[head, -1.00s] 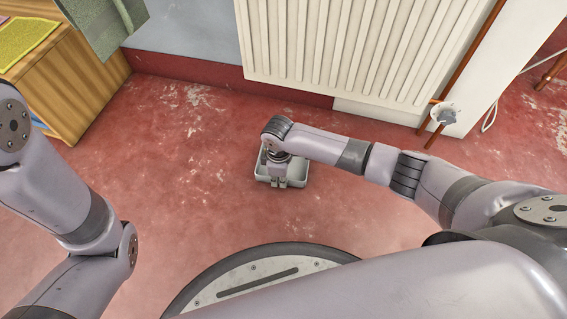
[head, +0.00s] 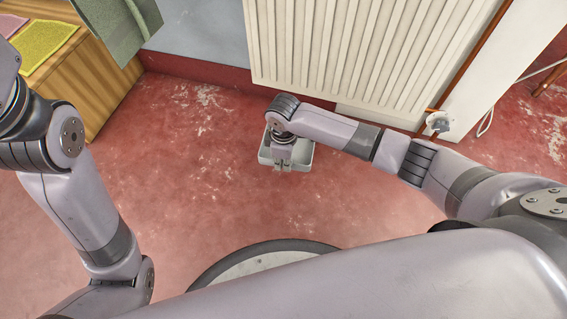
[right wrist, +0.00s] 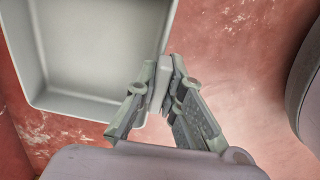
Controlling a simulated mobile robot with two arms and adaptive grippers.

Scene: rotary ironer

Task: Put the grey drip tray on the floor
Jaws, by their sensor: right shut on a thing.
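The grey drip tray (head: 304,155) is a shallow, open, rectangular tray low over the red floor, in front of the radiator. My right gripper (head: 281,167) is at its near edge in the head view, with the wrist above the tray and covering part of it. In the right wrist view the tray (right wrist: 95,50) looks empty, and the right gripper (right wrist: 163,72) is shut on its rim, one finger on each side. I cannot tell whether the tray's underside touches the floor. The left arm shows at the left, but its gripper is out of view.
The white ribbed radiator (head: 345,60) stands behind the tray. A wooden cabinet (head: 95,85) with a yellow cloth (head: 45,45) on top is at the upper left. Pipes and a valve (head: 440,122) are at the right. The red floor (head: 190,180) left of the tray is clear.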

